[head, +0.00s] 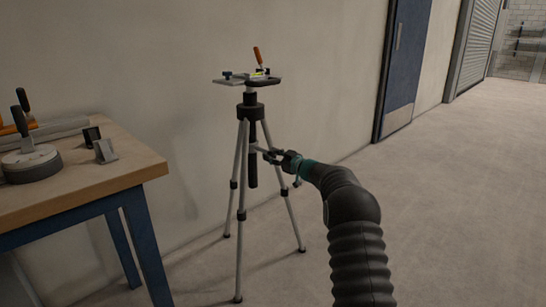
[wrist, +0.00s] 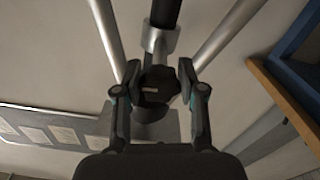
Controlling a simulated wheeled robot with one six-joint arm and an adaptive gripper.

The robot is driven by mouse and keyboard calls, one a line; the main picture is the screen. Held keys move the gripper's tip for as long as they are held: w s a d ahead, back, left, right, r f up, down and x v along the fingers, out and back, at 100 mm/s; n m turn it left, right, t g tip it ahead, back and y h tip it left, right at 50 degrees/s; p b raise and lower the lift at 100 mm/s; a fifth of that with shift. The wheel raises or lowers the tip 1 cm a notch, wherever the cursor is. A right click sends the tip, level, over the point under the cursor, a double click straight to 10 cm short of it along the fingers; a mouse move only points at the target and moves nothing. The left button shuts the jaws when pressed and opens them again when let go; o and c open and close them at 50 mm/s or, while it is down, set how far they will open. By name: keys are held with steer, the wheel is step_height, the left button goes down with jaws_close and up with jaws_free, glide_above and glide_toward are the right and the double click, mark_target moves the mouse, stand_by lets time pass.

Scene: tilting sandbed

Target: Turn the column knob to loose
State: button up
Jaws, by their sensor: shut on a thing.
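A tripod (head: 241,185) with silver legs and a dark centre column (head: 252,172) stands on the floor near the wall. A flat plate with small parts (head: 247,78) sits on its top. In the wrist view the dark lobed column knob (wrist: 159,84) is in the middle, with a small pale mark on its face. It sits below a grey collar (wrist: 161,40). My gripper (wrist: 161,88) has a finger on each side of the knob and is shut on it. In the head view my gripper (head: 268,153) reaches the column from the right; the knob is hidden there.
A wooden-topped workbench (head: 75,190) with blue legs stands at the left, bearing a round grey base (head: 32,163) and small dark blocks. The wall is close behind the tripod. Open floor (head: 450,200) lies to the right, with a blue door (head: 405,60) beyond.

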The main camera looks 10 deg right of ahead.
steer(key=n+b, duration=0.1)
steer(key=n, duration=0.3)
steer(key=shift+d+n, duration=0.1)
steer(key=shift+n, duration=0.2)
steer(key=n+b, duration=0.2)
steer(key=n, duration=0.2)
steer(key=n+b, duration=0.2)
steer(key=n, duration=0.3)
steer(key=shift+r+n+b, duration=0.15)
steer(key=shift+n+b, duration=0.3)
steer(key=shift+n, duration=1.25)
steer(key=o, duration=1.1)
steer(key=shift+d, duration=0.1)
steer(key=shift+o, duration=0.2)
